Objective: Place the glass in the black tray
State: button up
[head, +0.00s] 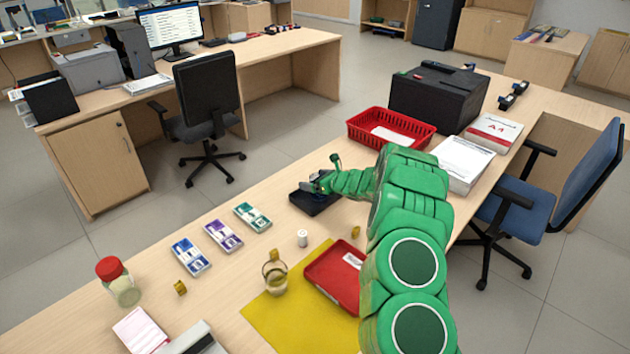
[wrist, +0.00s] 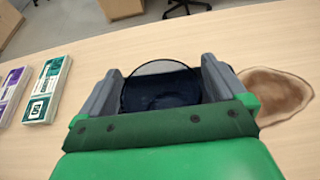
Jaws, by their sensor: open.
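The black tray (head: 316,207) lies on the counter to the left of my green arm, partly hidden by my gripper (head: 318,182). In the wrist view my gripper (wrist: 160,88) is open, its grey fingers apart on either side of a round, clear rim (wrist: 158,64) that looks like a glass. The dark tray surface (wrist: 165,92) shows through and below this rim. Whether the glass touches the tray floor cannot be told. Another clear glass-like vessel (head: 274,280) with pale contents stands on the yellow mat.

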jog(key=shift+r, duration=0.1)
jog(key=shift+s+d+r, duration=0.1)
jog(key=v, duration=1.1)
jog(key=shift+s+d, duration=0.25)
jog(key=shift+s, duration=0.05)
